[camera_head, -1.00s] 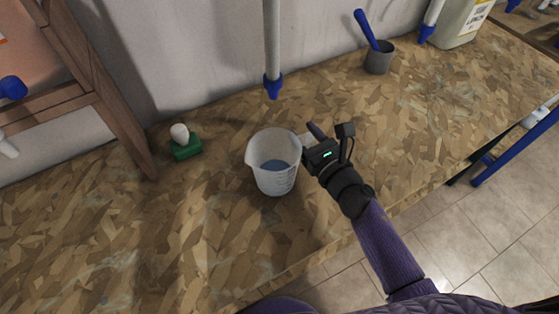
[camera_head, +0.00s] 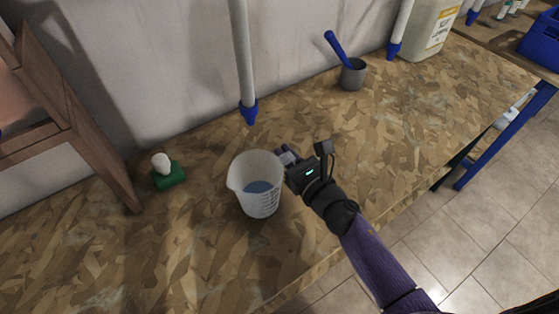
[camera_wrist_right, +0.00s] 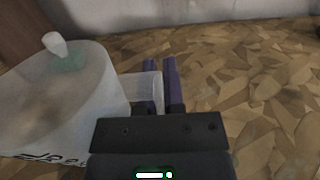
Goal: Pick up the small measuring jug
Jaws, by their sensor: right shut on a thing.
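The measuring jug (camera_head: 257,200) is a translucent white cup with a pouring lip at its left, printed marks on its side and a bluish patch inside at the bottom. It stands upright at the middle of the worktop; I see no clear gap under it. My right gripper (camera_head: 287,158) is at its right side, shut on its handle. In the right wrist view the jug (camera_wrist_right: 60,105) fills the left, and its pale handle (camera_wrist_right: 143,87) is at the purple fingers (camera_wrist_right: 160,85), which partly hide it. My left gripper is out of view.
The flake-patterned worktop (camera_head: 190,250) is clear in front of the jug. A green block with a white knob (camera_head: 168,175) stands to the left. Behind are a white tube with a blue tip (camera_head: 248,110), a grey cup with a blue-handled tool (camera_head: 353,75) and a large canister (camera_head: 428,30).

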